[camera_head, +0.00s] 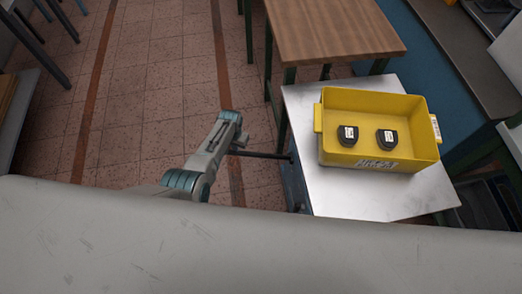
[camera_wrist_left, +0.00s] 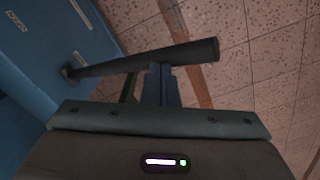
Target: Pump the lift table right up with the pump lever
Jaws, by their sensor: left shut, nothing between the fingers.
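The lift table (camera_head: 345,198) has a bare metal top and stands at the right of the head view. Its dark pump lever (camera_head: 262,155) sticks out leftward from its side, roughly level. In the left wrist view the lever (camera_wrist_left: 120,64) runs from the blue side of the table (camera_wrist_left: 60,35) to a blunt free end at the right. My left gripper (camera_head: 238,142) is at the lever's outer part. Its fingers (camera_wrist_left: 161,72) are shut and empty, with their tips right at the lever; whether they touch it I cannot tell. My right gripper is out of view.
A yellow crate (camera_head: 385,98) with two dark pieces in it stands on the table top. A wooden table (camera_head: 335,30) is just behind, and a blue bench (camera_head: 440,60) lies to the right. The tiled floor (camera_head: 160,90) at the left is free.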

